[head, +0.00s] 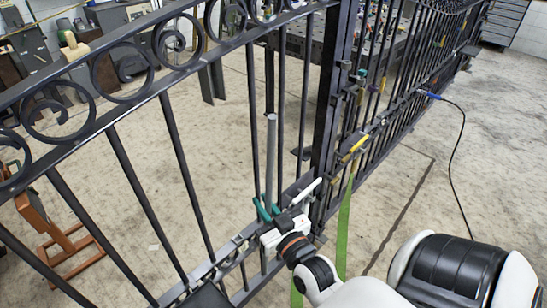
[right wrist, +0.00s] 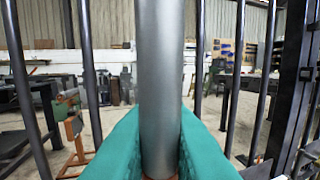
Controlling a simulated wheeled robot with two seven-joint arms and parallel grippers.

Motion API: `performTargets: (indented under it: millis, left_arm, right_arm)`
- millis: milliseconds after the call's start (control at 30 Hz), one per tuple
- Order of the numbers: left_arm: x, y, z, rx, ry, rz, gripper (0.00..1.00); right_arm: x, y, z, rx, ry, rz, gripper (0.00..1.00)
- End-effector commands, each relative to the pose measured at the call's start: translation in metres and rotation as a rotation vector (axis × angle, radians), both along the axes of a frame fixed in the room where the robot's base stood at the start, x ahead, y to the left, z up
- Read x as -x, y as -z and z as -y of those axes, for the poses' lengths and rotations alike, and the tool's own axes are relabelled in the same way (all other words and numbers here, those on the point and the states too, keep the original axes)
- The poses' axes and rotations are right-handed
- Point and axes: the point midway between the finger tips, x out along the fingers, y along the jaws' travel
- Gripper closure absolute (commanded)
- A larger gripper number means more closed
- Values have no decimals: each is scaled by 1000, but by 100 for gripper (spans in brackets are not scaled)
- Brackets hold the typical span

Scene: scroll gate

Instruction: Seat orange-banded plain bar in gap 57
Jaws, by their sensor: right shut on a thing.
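A plain grey round bar (head: 271,160) stands close to upright among the dark bars of the gate (head: 180,165). My right gripper (head: 266,211) has green fingers and is shut on the bar's lower part, near the gate's lower rail. In the right wrist view the bar (right wrist: 159,80) rises between the two green fingers, with a small orange-brown patch at its foot. The bar's top end shows below the scroll rail; its lower end is hidden by my gripper. I cannot read any gap number, so I cannot tell which gap is 57. My left gripper is not in view.
A thick dark post (head: 326,110) stands just right of the bar. Clamps with yellow handles (head: 358,144) and a green strap (head: 345,225) are beside it. An orange stand (head: 60,240) is at left. Concrete floor at right is open, with a black cable (head: 460,140).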

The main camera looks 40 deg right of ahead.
Motion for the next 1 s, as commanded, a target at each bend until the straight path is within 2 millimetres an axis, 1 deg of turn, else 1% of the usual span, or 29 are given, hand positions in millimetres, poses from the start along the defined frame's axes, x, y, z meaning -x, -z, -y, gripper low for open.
performTargets:
  millis: [33,100,233,467,1000]
  left_arm:
    - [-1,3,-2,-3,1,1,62]
    - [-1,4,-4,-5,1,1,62]
    - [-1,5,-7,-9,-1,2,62]
    - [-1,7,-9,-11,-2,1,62]
    - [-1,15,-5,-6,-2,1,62]
  right_arm:
    - [-3,0,12,-2,21,19,100]
    - [-5,1,25,-6,42,27,100]
    - [-8,1,35,-10,60,35,100]
    - [-17,2,35,-10,62,36,100]
    - [-49,4,32,-9,61,36,100]
